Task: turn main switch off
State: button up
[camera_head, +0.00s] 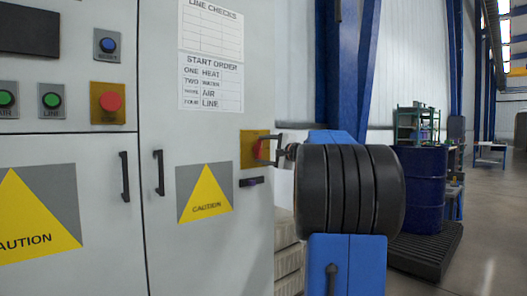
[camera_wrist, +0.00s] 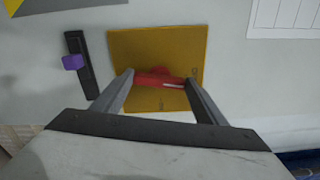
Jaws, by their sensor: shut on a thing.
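The main switch is a red rotary handle (camera_wrist: 158,82) on a square yellow plate (camera_wrist: 150,45). In the wrist view the handle lies almost level across the picture, its right end slightly lower. Small dark marks show on the plate near the handle's right end and below it, too small to read surely. My gripper (camera_wrist: 160,80) is shut on the handle, one finger at each end. In the head view the yellow plate (camera_head: 247,149) sits at the cabinet's right side. My gripper (camera_head: 268,150) reaches it from the right and partly hides the handle.
A dark slot with a purple lever (camera_wrist: 73,62) is beside the plate. The grey cabinet also carries a red push button (camera_head: 110,102), green buttons, a blue button (camera_head: 107,45) and dark door handles (camera_head: 159,172). A blue barrel (camera_head: 420,190) stands behind my arm at right.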

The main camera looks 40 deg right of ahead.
jog(key=shift+f+n, duration=0.15)
jog(key=shift+n, duration=0.95)
jog(key=o, duration=1.1)
jog(key=shift+c, duration=0.2)
jog(key=s, duration=1.7)
jog(key=shift+s, duration=0.2)
